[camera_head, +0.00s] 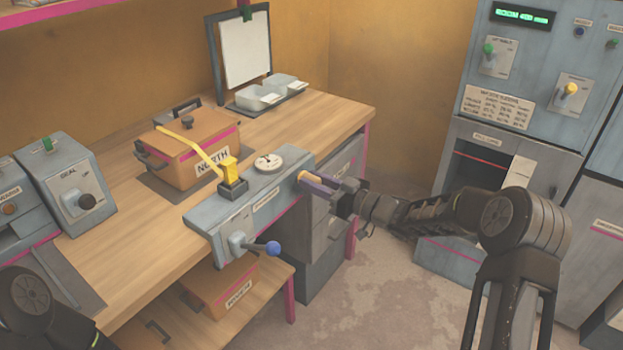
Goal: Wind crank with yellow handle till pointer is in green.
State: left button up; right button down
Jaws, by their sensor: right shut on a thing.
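A grey press unit (215,217) sits on the front edge of the wooden bench. A small round white dial (268,162) is on its top; its pointer and any green zone are too small to read. At the unit's right end, a crank with a yellow handle (309,177) sticks out. My right gripper (322,184) comes in from the right and is shut on this handle, hiding part of it and of the crank arm. My left gripper is out of view; only part of my left arm shows at the lower left.
A blue-knobbed lever (272,248) juts from the unit's front. The box marked NORTH (190,155) is behind. A dial box (68,188) stands left, a control cabinet (540,120) right. Floor (350,300) is clear between.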

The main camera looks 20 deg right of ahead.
jog(key=shift+w+d+r+m+p, duration=0.1)
jog(key=shift+w+d+m+p, duration=0.15)
jog(key=shift+m, duration=0.25)
jog(key=shift+w+d+m+p, duration=0.15)
jog(key=shift+m+p, duration=0.15)
jog(key=shift+m, duration=0.2)
jog(key=c, duration=1.1)
grip_release()
jog(key=shift+s+d, duration=0.1)
jog(key=v, duration=0.7)
jog(key=shift+s+d+b, duration=0.2)
jog(key=shift+s+b, duration=0.1)
